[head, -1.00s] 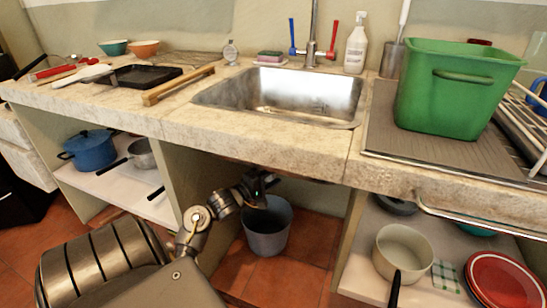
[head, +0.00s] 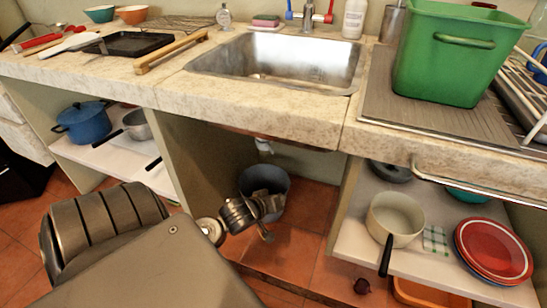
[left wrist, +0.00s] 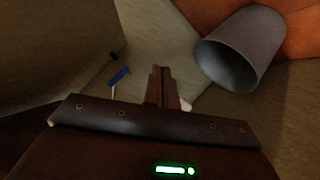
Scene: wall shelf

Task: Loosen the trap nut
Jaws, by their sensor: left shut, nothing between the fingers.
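My left gripper (head: 270,205) is under the sink, in front of the grey bucket (head: 264,181) in the head view. In the left wrist view its fingers (left wrist: 166,88) are together, with nothing seen between them. A small white piece (head: 263,146), perhaps part of the drain pipe, hangs below the counter edge. I cannot make out the trap nut. A pale bit (left wrist: 187,104) shows beside the fingers in the left wrist view, partly hidden by them. A small blue handle (left wrist: 119,77) on a pale stem shows to their left. My right gripper is in neither view.
The bucket also shows in the left wrist view (left wrist: 233,62). The stone counter (head: 262,112) and the sink (head: 290,60) overhang the opening. Shelves with a blue pot (head: 84,124) and a cream pan (head: 394,218) flank it. Open tiled floor (head: 290,250) lies in front.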

